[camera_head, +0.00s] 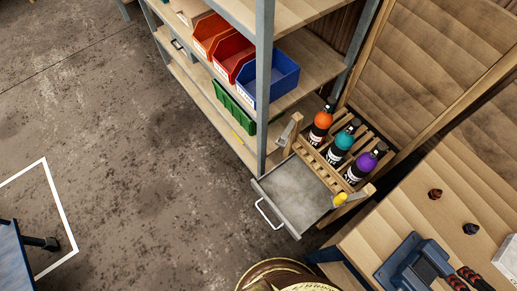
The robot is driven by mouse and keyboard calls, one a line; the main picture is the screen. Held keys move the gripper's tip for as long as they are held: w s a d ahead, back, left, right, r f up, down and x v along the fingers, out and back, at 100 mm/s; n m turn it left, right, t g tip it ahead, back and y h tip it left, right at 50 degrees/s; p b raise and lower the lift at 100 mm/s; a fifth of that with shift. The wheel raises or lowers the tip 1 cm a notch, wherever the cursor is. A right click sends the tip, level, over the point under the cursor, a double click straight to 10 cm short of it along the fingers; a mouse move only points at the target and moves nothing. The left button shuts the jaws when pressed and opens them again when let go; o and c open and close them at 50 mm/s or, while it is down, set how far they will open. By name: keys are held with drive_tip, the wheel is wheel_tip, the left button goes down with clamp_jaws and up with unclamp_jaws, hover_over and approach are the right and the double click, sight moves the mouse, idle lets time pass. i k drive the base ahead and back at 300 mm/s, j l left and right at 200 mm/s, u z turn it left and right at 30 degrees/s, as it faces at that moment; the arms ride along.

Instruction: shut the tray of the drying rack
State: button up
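The tray (297,193) is a grey metal drawer-like pan with a pale bar handle (268,214) on its front. It sticks out well to the front left of the wooden drying rack (318,165), so it stands open. Three bottles with orange, teal and purple tops (341,148) stand in the rack on slats. The back of the tray is hidden under the rack. My gripper is not in the picture, so its state and its distance from the tray do not show.
A shelf unit with a grey post (264,85) and coloured bins (231,56) stands left of the rack. A wooden workbench (395,220) is at the right. A round brown object (287,274) is below the tray. The concrete floor (150,170) at left is largely clear.

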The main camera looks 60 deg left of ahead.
sight(293, 192)
drive_tip(key=l+u, duration=0.2)
drive_tip(key=u, duration=2.05)
drive_tip(key=i+j+u, duration=0.1)
drive_tip(key=j, duration=0.25)
drive_tip(key=i+j, duration=0.1)
drive_tip(key=j, duration=0.25)
drive_tip(key=i+j+u, duration=0.15)
drive_tip(key=j, duration=0.2)
